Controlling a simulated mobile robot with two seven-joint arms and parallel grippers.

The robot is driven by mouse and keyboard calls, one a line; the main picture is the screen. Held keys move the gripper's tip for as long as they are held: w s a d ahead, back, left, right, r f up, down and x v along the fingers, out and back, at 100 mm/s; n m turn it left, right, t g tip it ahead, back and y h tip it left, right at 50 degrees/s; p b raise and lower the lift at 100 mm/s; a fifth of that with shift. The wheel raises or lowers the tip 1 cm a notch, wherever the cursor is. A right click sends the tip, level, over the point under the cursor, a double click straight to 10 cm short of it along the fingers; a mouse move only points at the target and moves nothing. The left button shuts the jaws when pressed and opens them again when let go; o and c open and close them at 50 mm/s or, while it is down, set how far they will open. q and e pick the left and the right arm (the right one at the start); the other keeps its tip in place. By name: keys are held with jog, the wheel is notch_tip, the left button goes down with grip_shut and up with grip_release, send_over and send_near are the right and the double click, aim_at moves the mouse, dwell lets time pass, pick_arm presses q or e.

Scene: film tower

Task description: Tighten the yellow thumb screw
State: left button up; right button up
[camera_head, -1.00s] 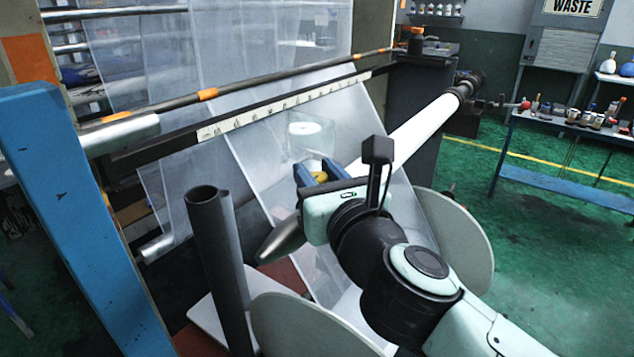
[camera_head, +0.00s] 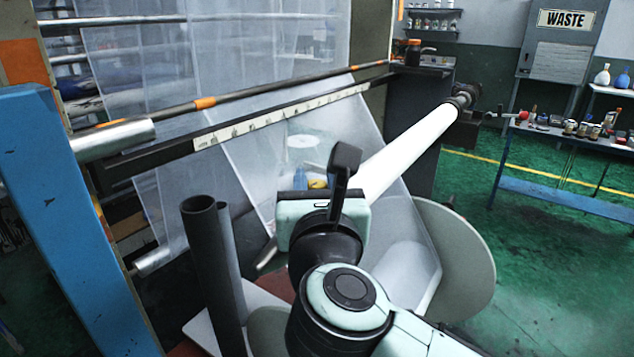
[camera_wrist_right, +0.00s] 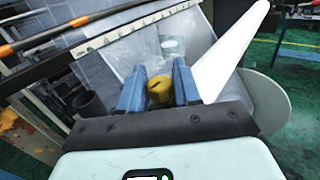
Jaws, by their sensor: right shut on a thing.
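The yellow thumb screw (camera_wrist_right: 160,88) shows in the right wrist view between the two blue fingers of my right gripper (camera_wrist_right: 158,84). Both fingers look closed against its sides. In the head view a small part of the yellow screw (camera_head: 317,183) shows beyond my right gripper (camera_head: 308,180), with a blue finger beside it. My right wrist hides most of the screw and the other finger there. What the screw is fixed to is hidden. My left gripper is not in view.
A white roller (camera_head: 410,150) runs diagonally just right of my right gripper. Clear film (camera_head: 250,180) hangs behind it, under a ruled bar (camera_head: 270,118). A blue post (camera_head: 70,220) and dark tubes (camera_head: 206,265) stand to the left. A round disc (camera_head: 465,255) stands at the right.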

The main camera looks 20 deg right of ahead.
jog(key=o, duration=1)
jog(key=shift+c, duration=0.2)
jog(key=v, duration=1.3)
jog(key=shift+s+p, duration=0.2)
jog(key=shift+p, duration=0.1)
jog(key=shift+o, duration=0.2)
